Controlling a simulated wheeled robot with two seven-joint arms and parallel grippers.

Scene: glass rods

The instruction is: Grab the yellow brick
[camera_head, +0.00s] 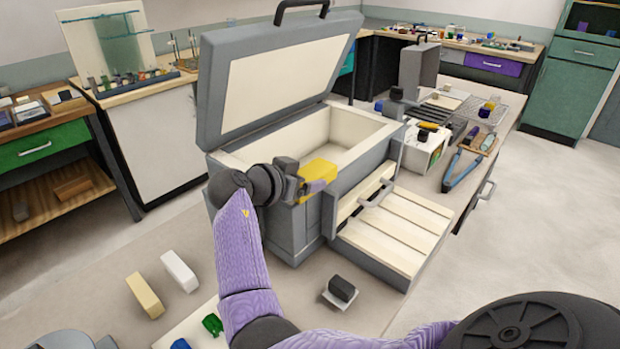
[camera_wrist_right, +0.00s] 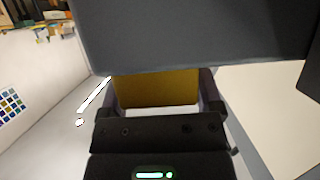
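The yellow brick (camera_head: 320,169) is at the front wall of the large grey box (camera_head: 289,225), near the rim, in the head view. My right gripper (camera_head: 314,186) reaches it from the left, with a finger across its near side. In the right wrist view the yellow brick (camera_wrist_right: 155,91) fills the gap between the two fingers of my right gripper (camera_wrist_right: 158,97), which appear shut on it. I cannot tell whether the brick touches the box. My left gripper is not in view.
The box lid (camera_head: 275,85) stands open behind my gripper.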

